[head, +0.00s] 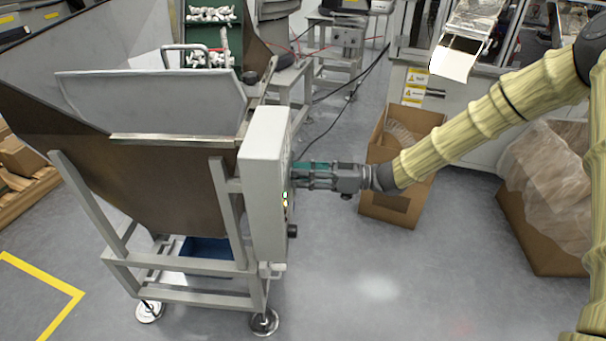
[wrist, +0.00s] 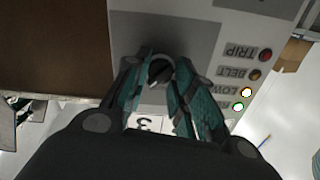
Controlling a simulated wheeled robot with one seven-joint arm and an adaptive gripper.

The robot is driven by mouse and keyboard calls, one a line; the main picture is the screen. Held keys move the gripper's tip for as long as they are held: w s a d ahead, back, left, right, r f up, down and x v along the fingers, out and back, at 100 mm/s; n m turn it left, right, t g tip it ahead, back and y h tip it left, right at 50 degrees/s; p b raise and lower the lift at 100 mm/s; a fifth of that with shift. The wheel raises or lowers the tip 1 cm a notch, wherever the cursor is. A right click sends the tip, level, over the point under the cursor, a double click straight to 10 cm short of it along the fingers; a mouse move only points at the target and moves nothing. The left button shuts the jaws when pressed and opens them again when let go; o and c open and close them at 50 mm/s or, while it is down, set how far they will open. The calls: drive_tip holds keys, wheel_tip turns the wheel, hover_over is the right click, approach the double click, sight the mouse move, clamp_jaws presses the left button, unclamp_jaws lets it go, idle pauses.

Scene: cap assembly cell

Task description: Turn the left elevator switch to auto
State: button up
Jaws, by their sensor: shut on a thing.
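The left elevator is a large brown and grey hopper on a metal frame, with a pale grey control box (head: 262,180) on its right side. My gripper (head: 296,174) reaches the box's right face from the right in the head view. In the wrist view, my gripper (wrist: 164,75) has its teal-padded fingers on both sides of a dark round switch knob (wrist: 159,69) on a grey plate. It is shut on the knob. The fingers partly cover the knob, so its pointer and position marks cannot be read. The head view does not show the knob.
Indicator lamps sit beside the knob: TRIP (wrist: 265,54) and BELT (wrist: 256,74) look unlit, LOW (wrist: 246,92) is lit, and a green lamp (wrist: 238,106) is lit. A black knob (head: 292,231) protrudes lower on the box. An open cardboard box (head: 390,207) stands below my arm.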

drive_tip(key=shift+n, duration=0.3)
drive_tip(key=shift+n+b, duration=2.05)
drive_tip(key=shift+n, duration=1.95)
drive_tip(key=o, duration=1)
drive_tip(key=shift+o, duration=0.2)
